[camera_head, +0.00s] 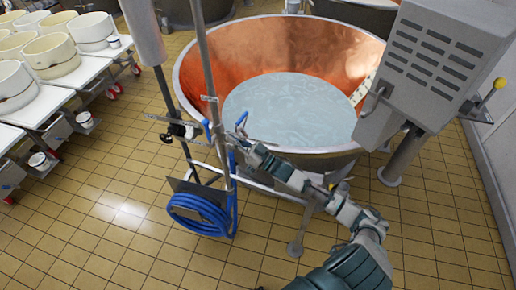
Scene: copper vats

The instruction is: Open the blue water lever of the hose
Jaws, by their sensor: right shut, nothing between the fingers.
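The blue hose (203,222) hangs in a coil on a metal stand in front of the copper vat. Above it, a small blue lever (241,119) shows by the upright pipe, and another small blue part (207,131) shows just left of the pipe. My right arm reaches in from the lower right. My right gripper (241,143) is shut and empty, close below the blue lever at the pipe. I cannot tell whether it touches the lever. My left gripper is not in view.
The copper vat (290,45) holds pale liquid behind the pipe. A grey vented box (440,70) on a post stands at the right. White tables with several round moulds (50,55) are at the left. The tiled floor (90,230) at the lower left is clear.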

